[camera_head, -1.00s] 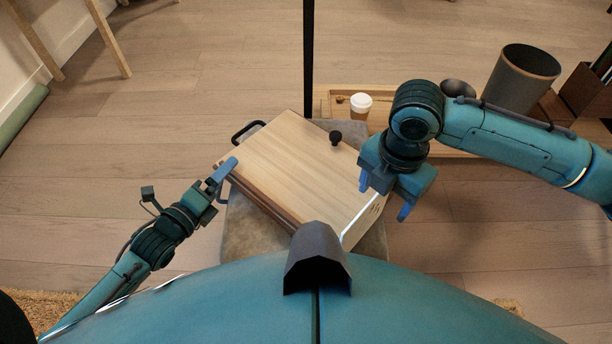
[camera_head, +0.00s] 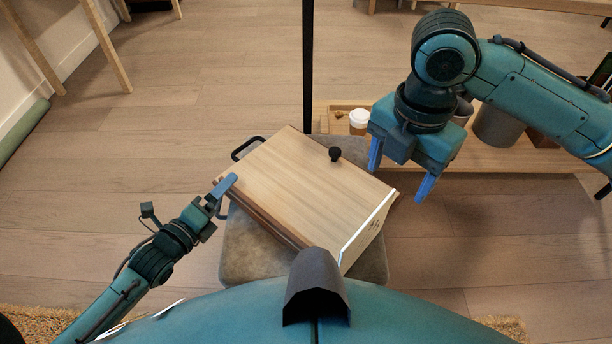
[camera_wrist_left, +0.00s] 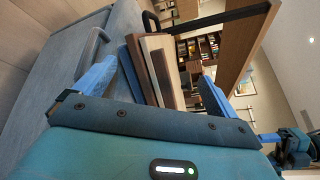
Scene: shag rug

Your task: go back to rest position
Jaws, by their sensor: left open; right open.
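My right gripper (camera_head: 400,178) is open and empty, raised to the right of a wooden box (camera_head: 305,185). My left gripper (camera_head: 222,192) is at the left edge of the box, with a blue finger beside the box's corner; I cannot tell whether it touches. In the left wrist view its two blue fingers (camera_wrist_left: 150,88) stand apart, with the box's edge (camera_wrist_left: 158,70) beyond and between them.
A low wooden table (camera_head: 500,157) behind holds a white paper cup (camera_head: 358,121) and a dark grey bin (camera_head: 495,125). A thin black post (camera_head: 308,70) stands behind the box. The wooden floor (camera_head: 200,80) at back left is clear.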

